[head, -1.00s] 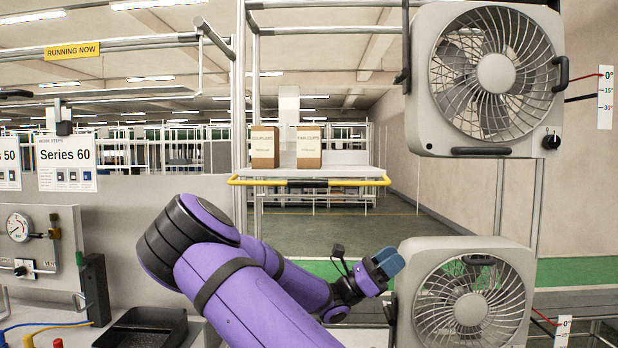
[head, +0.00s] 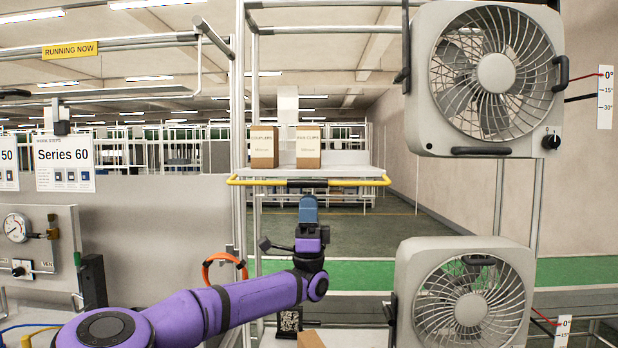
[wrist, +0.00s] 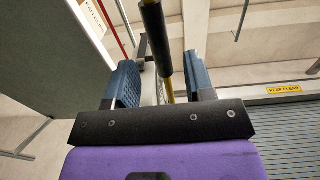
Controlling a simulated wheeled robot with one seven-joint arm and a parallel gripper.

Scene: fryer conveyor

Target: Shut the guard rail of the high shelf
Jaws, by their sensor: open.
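The guard rail (head: 350,183) is a yellow bar with a black sleeve at its middle. In the head view it runs level across the front of the high shelf (head: 345,171), about at the height of the shelf surface. My gripper (head: 308,199) points up just below the rail's black sleeve. In the wrist view the guard rail (wrist: 153,20) with its dark sleeve passes through the gap between the blue fingers of my gripper (wrist: 160,82). The fingers are apart. I cannot tell whether they touch the rail or how far away it is.
Two brown boxes, left (head: 264,147) and right (head: 308,147), stand on the high shelf. A grey fan (head: 490,80) hangs at upper right, and another fan (head: 465,295) stands below it. A metal post (head: 238,130) rises left of the shelf.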

